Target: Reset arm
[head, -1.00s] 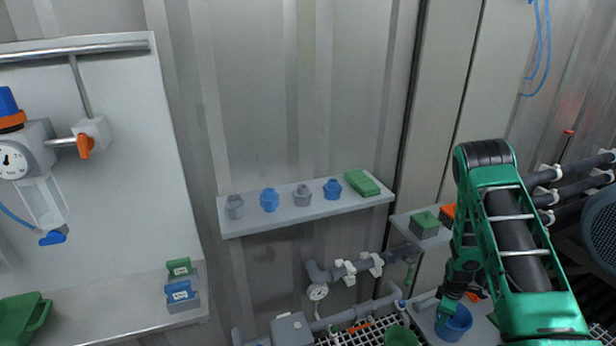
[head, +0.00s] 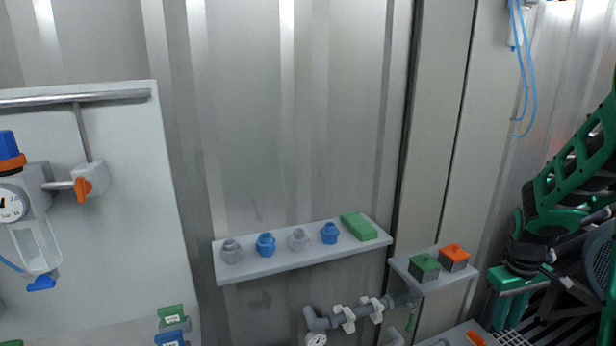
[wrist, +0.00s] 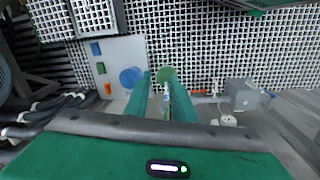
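My gripper (head: 506,308) is at the lower right of the head view, its green fingers pointing down, with my green arm rising to the right edge. In the wrist view the two green fingers (wrist: 166,100) run up the middle with a gap between them, and no held thing shows. Below them, out of reach, are a round blue vessel (wrist: 130,77) on a light grey board (wrist: 118,53) and a round green vessel (wrist: 167,75) by the grated floor.
A wall shelf (head: 300,262) holds grey and blue fittings and a green block (head: 359,226). A small shelf (head: 434,285) carries a green box (head: 424,267) and an orange box (head: 454,257). Pipes with valves (head: 345,317) run below. Dark pipes (wrist: 40,115) lie left in the wrist view.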

